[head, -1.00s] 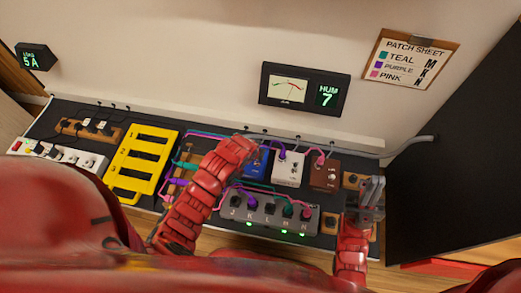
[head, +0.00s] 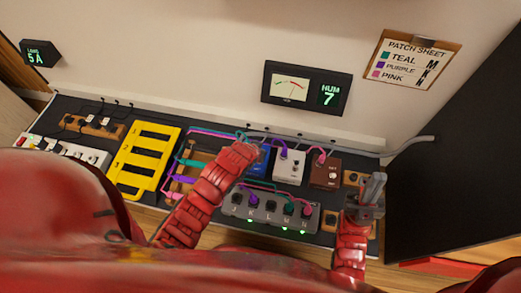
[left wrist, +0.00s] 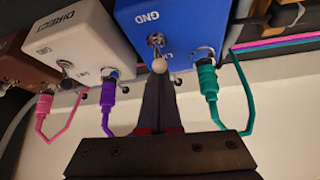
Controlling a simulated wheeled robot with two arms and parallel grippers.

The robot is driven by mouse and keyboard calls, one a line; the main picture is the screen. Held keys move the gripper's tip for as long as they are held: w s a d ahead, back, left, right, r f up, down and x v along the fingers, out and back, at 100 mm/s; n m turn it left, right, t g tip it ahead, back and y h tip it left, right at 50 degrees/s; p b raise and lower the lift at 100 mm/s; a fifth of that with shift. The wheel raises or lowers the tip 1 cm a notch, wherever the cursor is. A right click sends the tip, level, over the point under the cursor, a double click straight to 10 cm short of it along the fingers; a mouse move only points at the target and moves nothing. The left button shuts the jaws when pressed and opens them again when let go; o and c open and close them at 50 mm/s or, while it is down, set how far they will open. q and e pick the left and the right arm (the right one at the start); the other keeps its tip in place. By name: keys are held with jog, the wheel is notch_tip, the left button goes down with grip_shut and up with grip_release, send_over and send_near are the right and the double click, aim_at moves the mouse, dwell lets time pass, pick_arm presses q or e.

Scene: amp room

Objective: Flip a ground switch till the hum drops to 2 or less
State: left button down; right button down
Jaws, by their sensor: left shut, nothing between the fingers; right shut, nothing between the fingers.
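A blue box (head: 258,161) stands on the dark board; in the left wrist view the same blue box (left wrist: 201,20) is marked GND. It has a small metal toggle switch (left wrist: 156,42) with a pale round tip. My left gripper (left wrist: 159,80) is shut and empty, its fingertips right at the toggle's tip; I cannot tell whether they touch. In the head view my left arm hides those fingers. A white box (head: 289,167) and a brown box (head: 325,172) stand beside it. The hum display (head: 328,94) reads 7. My right gripper (head: 374,188) is shut and empty.
A grey switch box (head: 270,211) with lettered jacks lies in front of the boxes. A yellow frame (head: 128,178), a white power strip (head: 90,155) and cables lie left. The patch sheet (head: 413,62) hangs on the wall. A dark panel (head: 450,150) stands right.

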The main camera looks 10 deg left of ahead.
pick_arm(q)
jog(key=shift+s+t, duration=0.25)
jog(key=shift+t, duration=0.05)
jog(key=shift+s+t+p, duration=0.3)
jog(key=shift+t+p, duration=0.25)
jog(key=shift+t, duration=0.05)
jog(key=shift+s+a+f+t, duration=0.1)
jog(key=shift+s+t, duration=0.3)
jog(key=shift+t, duration=0.3)
jog(key=shift+s+t, duration=0.25)
jog(key=shift+t, duration=0.55)
jog(key=shift+s, duration=0.3)
jog(key=shift+w, duration=0.2)
jog(key=shift+w+f, duration=0.2)
jog(key=shift+w, duration=0.5)
